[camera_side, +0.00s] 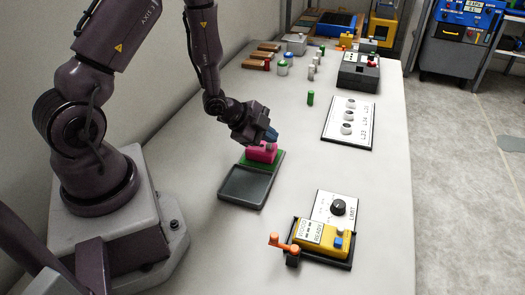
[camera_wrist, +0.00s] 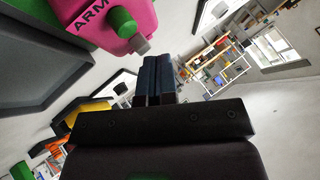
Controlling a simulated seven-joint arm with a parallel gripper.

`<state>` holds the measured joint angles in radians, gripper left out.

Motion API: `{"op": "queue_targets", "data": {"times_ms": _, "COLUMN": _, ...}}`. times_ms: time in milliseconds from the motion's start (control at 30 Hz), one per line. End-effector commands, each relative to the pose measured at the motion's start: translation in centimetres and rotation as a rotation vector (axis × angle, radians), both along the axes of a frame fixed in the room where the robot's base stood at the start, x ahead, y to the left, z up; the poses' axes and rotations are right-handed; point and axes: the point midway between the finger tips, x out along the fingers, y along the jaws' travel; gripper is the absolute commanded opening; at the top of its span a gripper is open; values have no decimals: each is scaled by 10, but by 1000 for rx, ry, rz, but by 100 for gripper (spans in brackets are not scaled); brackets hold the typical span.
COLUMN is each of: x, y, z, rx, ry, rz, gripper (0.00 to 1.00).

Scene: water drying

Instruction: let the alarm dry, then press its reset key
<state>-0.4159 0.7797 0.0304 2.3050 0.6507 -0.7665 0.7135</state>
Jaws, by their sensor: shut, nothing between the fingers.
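The pink alarm (camera_side: 261,153) sits on the green part (camera_side: 279,159) at the far end of a dark tray (camera_side: 244,187). In the wrist view the alarm (camera_wrist: 92,12) shows the letters "ARM", a round green part (camera_wrist: 123,20) and a small grey key (camera_wrist: 140,45) at its edge. My gripper (camera_side: 272,134) is just above the alarm, its blue fingers shut and empty. In the wrist view the fingertips (camera_wrist: 154,62) are close to the grey key; I cannot tell if they touch it. Whether the alarm is wet cannot be seen.
A yellow device (camera_side: 322,238) with a crank (camera_side: 283,244) and a white dial panel (camera_side: 337,207) stand at the front right.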

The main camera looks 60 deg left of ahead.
Motion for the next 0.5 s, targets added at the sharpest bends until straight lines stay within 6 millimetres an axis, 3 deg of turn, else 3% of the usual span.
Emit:
{"op": "queue_targets", "data": {"times_ms": 233, "x": 0, "y": 0, "z": 12, "rx": 1, "ry": -1, "rz": 0, "gripper": 0}}
{"op": "queue_targets", "data": {"times_ms": 500, "x": 0, "y": 0, "z": 14, "rx": 0, "ry": 1, "rz": -1, "gripper": 0}}
